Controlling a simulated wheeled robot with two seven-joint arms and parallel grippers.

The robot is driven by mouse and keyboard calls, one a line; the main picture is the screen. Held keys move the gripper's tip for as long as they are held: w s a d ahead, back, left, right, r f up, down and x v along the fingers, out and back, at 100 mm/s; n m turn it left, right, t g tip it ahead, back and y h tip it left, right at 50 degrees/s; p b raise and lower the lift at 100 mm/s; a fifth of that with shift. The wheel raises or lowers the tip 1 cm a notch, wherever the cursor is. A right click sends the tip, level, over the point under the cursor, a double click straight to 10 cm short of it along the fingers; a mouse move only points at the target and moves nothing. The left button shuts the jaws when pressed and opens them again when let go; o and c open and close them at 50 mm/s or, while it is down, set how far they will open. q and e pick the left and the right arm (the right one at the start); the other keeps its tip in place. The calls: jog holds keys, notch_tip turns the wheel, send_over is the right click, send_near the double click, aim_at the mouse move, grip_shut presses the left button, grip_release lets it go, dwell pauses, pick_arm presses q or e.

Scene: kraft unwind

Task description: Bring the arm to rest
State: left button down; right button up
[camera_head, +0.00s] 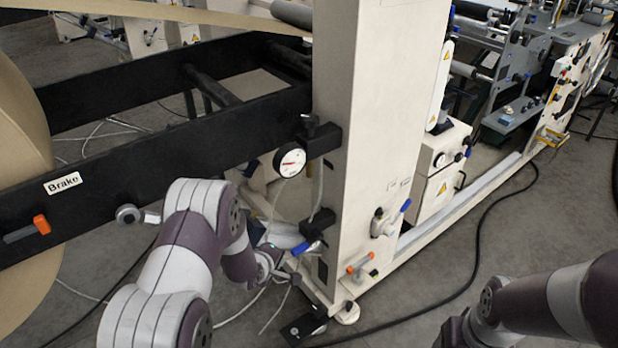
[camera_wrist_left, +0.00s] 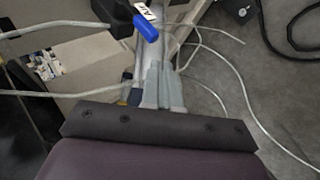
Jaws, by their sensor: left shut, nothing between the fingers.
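My left arm (camera_head: 185,245) comes in from the bottom left in the head view, bends at the elbow and reaches down beside the cream machine column (camera_head: 365,130). Its gripper is small and hard to make out there. In the left wrist view my left gripper (camera_wrist_left: 163,80) is shut and empty, its pale fingers together. A blue-handled valve (camera_wrist_left: 146,27) is just beyond the fingertips; contact cannot be told. It also shows in the head view (camera_head: 302,248). My right arm (camera_head: 560,300) is at the bottom right, with its fingers out of view.
A black beam (camera_head: 120,170) labelled Brake, with an orange-handled lever (camera_head: 40,224), runs beside the large kraft roll (camera_head: 18,140). A pressure gauge (camera_head: 291,160) is on the column. Loose pale hoses (camera_wrist_left: 215,75) surround the left gripper. Grey floor (camera_head: 540,225) is open at right, crossed by a black cable.

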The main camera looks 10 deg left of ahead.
pick_arm(q)
jog(key=s+a+f+m+g+y, duration=0.1)
jog(key=s+f+m+g, duration=0.1)
jog(key=s+m+g, duration=0.6)
jog(key=s+r+m, duration=0.4)
jog(key=s+r, duration=0.4)
jog(key=s, duration=0.3)
jog(key=s+d+r+m, duration=0.2)
jog(key=s+d+r, duration=0.1)
jog(key=s+r, duration=0.4)
notch_tip(320, 180, up, 16)
jog(key=w+p, duration=0.1)
jog(key=p, duration=1.2)
jog(key=shift+w+d+f, duration=0.15)
jog(key=shift+w+d, duration=0.2)
jog(key=shift+w, duration=0.05)
